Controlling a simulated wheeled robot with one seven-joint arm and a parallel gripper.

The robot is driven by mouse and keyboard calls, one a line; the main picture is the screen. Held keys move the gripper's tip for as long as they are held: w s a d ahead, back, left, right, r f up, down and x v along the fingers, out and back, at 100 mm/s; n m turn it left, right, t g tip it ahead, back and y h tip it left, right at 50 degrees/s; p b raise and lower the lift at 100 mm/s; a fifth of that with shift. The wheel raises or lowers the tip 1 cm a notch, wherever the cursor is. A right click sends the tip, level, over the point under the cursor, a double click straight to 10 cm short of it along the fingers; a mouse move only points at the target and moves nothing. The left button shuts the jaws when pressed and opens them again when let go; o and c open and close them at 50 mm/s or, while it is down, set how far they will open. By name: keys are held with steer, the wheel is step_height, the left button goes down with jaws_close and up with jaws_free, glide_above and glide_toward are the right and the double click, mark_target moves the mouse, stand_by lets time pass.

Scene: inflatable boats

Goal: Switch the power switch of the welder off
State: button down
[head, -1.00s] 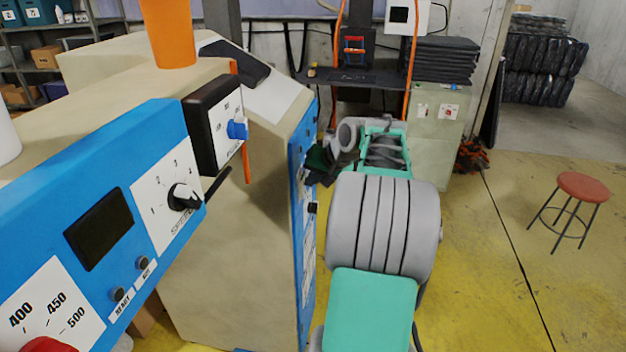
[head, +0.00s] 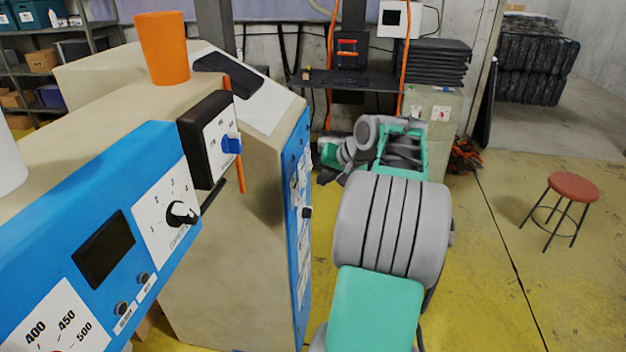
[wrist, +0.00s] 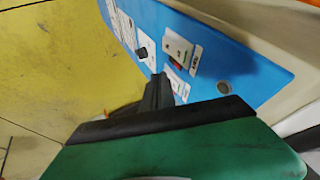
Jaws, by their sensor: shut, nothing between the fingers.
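The welder (head: 250,150) is a beige machine with a narrow blue side panel (head: 303,165), seen edge-on in the head view. In the wrist view the blue panel (wrist: 215,55) carries a small switch with a red part (wrist: 178,65) on a white plate. A white label and a black knob (wrist: 144,52) are beside it. My gripper (wrist: 160,90) is shut and empty, its dark fingertips just below the switch plate in the picture. I cannot tell whether they touch the panel. In the head view my gripper (head: 328,176) is small and partly hidden by my arm, beside the panel.
A nearer blue-fronted machine (head: 150,140) with a dial and a black box with a blue knob (head: 231,145) stands at left. An orange cup (head: 163,50) sits on top. A red stool (head: 572,187) is at right, with open yellow floor between.

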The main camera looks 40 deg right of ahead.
steer(key=s+a+r, duration=0.2)
steer(key=s+r, duration=0.1)
steer(key=r, duration=0.3)
steer(key=shift+r, duration=0.4)
steer(key=shift+s+d+n, duration=0.1)
steer(key=shift+n, duration=0.2)
steer(key=s+d+f+g, duration=0.25)
steer(key=s+f, duration=0.55)
steer(key=f, duration=0.4)
steer(key=s+a+f+g, duration=0.3)
steer(key=s+a+f, duration=0.2)
steer(key=a, duration=0.2)
steer(key=s+a+f+n+g, duration=0.1)
steer(key=s+a+f+n, duration=0.15)
steer(key=a, duration=1.15)
steer(key=w+a+r+n+t, duration=0.1)
steer(key=w+a+r+n, duration=0.1)
steer(key=a, duration=0.6)
steer(key=w+a+r+n+t, duration=0.1)
steer(key=a+r+n, duration=0.2)
steer(key=a, duration=0.6)
steer(key=shift+w+n, duration=0.4)
steer(key=shift+n, duration=0.15)
steer(key=shift+r, duration=0.15)
